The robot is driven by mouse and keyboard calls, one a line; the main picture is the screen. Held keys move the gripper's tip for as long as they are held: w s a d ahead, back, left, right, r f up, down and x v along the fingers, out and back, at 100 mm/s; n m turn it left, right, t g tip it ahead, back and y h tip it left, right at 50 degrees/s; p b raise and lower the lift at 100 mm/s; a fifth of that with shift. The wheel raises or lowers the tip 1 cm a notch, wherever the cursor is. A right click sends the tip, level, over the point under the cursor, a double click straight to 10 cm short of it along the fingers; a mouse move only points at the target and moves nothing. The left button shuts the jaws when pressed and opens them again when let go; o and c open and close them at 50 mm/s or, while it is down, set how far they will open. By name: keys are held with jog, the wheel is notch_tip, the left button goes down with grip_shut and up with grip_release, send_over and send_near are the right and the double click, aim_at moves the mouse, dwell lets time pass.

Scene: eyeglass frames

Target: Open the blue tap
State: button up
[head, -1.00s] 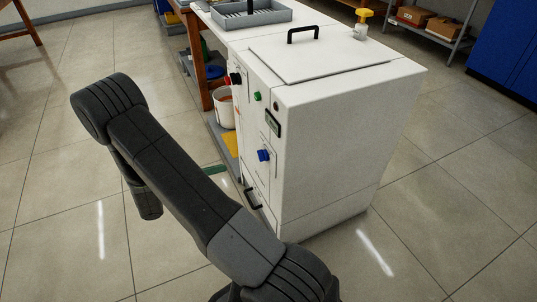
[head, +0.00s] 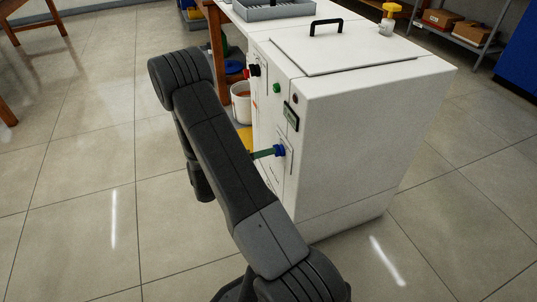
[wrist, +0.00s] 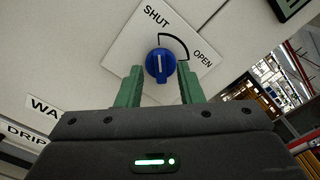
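The blue tap (head: 279,150) is a round knob on the front of the white cabinet. In the wrist view the blue tap (wrist: 160,65) sits on a white plate (wrist: 130,50) marked SHUT and OPEN, joined by a black arc. The white line on the knob points up, toward the SHUT side. My gripper (wrist: 159,72) is open, with one green finger on each side of the knob and a visible gap to each. In the head view a green finger of my gripper (head: 264,154) reaches the knob; my arm hides the rest.
The white cabinet (head: 350,130) also has a green button (head: 277,88), a black knob (head: 255,70), a small display (head: 291,116) and a lid with a black handle (head: 326,25). A white bucket (head: 241,100) stands behind.

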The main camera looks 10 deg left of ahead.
jog(key=shift+w+d, duration=0.35)
jog(key=shift+d, duration=0.2)
grip_shut()
